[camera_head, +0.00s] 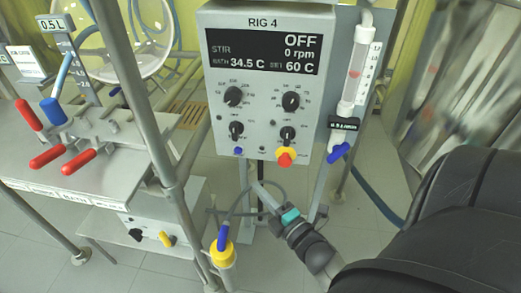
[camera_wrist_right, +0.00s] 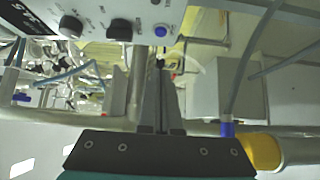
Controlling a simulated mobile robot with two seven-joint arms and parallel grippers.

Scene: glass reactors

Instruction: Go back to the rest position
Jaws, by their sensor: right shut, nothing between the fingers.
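My right arm comes in from the lower right in the head view. My right gripper (camera_head: 262,190) is below the RIG 4 control box (camera_head: 222,125), with its thin fingers pointing up and to the left. In the right wrist view the fingers (camera_wrist_right: 160,75) are together and empty, below the box's underside and knobs. The fingers look apart from the box, though the exact gap is hard to tell. The display (camera_head: 262,52) reads OFF, 0 rpm, 34.5 C and set 60 C. My left gripper is in neither view.
A metal post (camera_head: 150,110) and a yellow fitting with a blue tube (camera_head: 222,255) stand left of my right gripper. A flow tube (camera_head: 356,65) and blue handle (camera_head: 339,152) are right of the box. Red valve handles (camera_head: 48,157) are at left. A blue hose runs behind my arm.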

